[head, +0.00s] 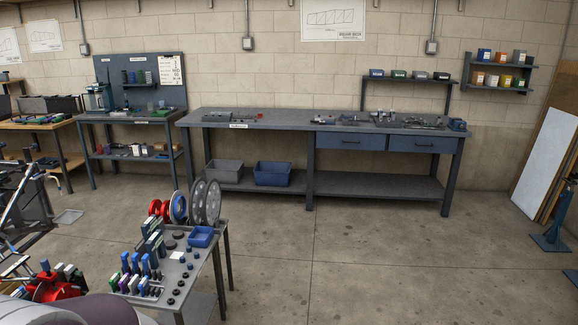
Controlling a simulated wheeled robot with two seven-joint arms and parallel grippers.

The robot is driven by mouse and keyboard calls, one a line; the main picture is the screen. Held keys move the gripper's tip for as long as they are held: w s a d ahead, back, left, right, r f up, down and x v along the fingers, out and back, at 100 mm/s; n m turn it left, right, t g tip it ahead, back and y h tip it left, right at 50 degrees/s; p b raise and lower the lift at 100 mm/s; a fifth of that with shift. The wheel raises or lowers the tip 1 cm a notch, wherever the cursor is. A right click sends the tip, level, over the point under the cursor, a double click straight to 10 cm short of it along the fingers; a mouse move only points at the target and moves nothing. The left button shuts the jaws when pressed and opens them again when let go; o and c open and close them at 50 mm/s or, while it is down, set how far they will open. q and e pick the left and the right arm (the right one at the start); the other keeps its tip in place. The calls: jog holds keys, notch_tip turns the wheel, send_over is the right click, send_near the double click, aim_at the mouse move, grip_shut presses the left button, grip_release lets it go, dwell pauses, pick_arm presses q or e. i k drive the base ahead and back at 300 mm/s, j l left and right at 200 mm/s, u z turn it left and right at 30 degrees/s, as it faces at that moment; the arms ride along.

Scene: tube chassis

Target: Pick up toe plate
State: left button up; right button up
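I cannot tell which thing is the toe plate at this size. Upright grey slotted discs (206,202) stand at the back of the small cart (207,262) in the lower left. Neither of my grippers is in view. A pale rounded part of my own body shows at the bottom left edge.
The cart also holds a blue tray (202,237), red reels (160,208) and several small blocks. A long workbench (290,121) with small parts stands along the back wall. Smaller benches stand at the left.

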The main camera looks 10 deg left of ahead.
aim_at(152, 224)
jog(key=i+u, duration=0.1)
jog(key=i, duration=0.75)
jog(key=i+u, duration=0.1)
jog(key=i, duration=0.8)
jog(key=i+l+u, duration=0.1)
jog(key=i, duration=0.75)
jog(key=i+u, duration=0.3)
jog(key=i+l+u, duration=0.3)
jog(key=i, duration=0.2)
jog(key=i+l+u, duration=0.25)
jog(key=i, duration=0.15)
jog(key=i+u, duration=0.2)
jog(key=u, duration=0.25)
jog(key=i+u, duration=0.25)
jog(key=u, duration=0.25)
jog(key=i+l+u, duration=0.1)
jog(key=u, duration=0.35)
jog(key=i+l+u, duration=0.2)
jog(key=u, duration=0.25)
jog(key=i, duration=0.1)
